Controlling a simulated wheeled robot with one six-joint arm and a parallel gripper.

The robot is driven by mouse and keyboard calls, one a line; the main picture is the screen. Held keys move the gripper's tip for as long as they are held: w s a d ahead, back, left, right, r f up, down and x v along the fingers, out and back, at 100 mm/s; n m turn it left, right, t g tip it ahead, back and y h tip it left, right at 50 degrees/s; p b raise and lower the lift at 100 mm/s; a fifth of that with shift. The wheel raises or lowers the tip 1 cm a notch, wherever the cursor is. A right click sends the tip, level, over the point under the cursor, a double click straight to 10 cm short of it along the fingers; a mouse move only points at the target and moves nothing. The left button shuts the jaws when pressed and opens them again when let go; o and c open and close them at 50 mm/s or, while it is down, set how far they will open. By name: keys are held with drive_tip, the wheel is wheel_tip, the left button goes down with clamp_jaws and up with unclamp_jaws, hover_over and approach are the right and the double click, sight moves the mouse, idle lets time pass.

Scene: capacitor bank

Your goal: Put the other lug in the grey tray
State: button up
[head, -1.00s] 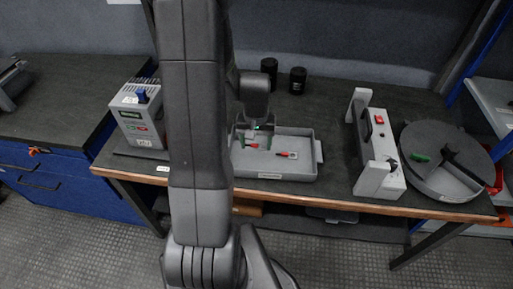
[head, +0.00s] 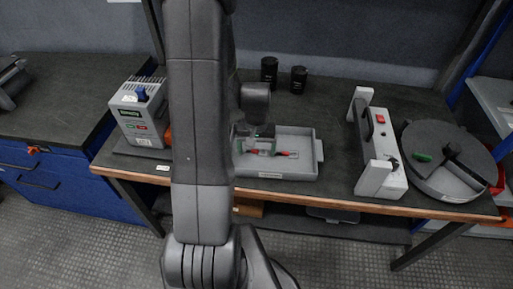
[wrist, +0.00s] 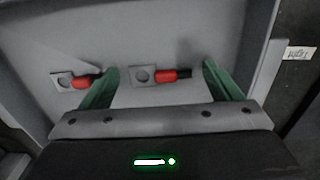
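My gripper (wrist: 161,68) is open over the grey tray, with its two green fingers apart; it also shows in the head view (head: 261,142). One lug (wrist: 142,76), a flat grey tab with a hole and a red sleeve, shows between the fingers in the wrist view, clear of both. A second, similar lug (wrist: 64,80) is at the left, its dark end close to the left finger. Both lugs appear to lie in the grey tray (head: 306,143). In the head view the fingers partly cover the lugs. The fingertips' height above the tray floor is unclear.
A grey box with a blue part (head: 140,112) stands left of the tray. Two black cylinders (head: 269,69) (head: 298,79) stand behind it. A white panel with a red switch (head: 378,150) and a round grey container (head: 449,165) are at right.

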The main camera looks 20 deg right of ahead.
sight(256, 154)
drive_tip(key=shift+r, duration=0.1)
drive_tip(key=shift+r+p, duration=0.35)
drive_tip(key=shift+p, duration=0.05)
wheel_tip(256, 154, up, 12)
drive_tip(key=shift+p, duration=0.4)
drive_tip(key=shift+f, duration=0.15)
idle(0.9)
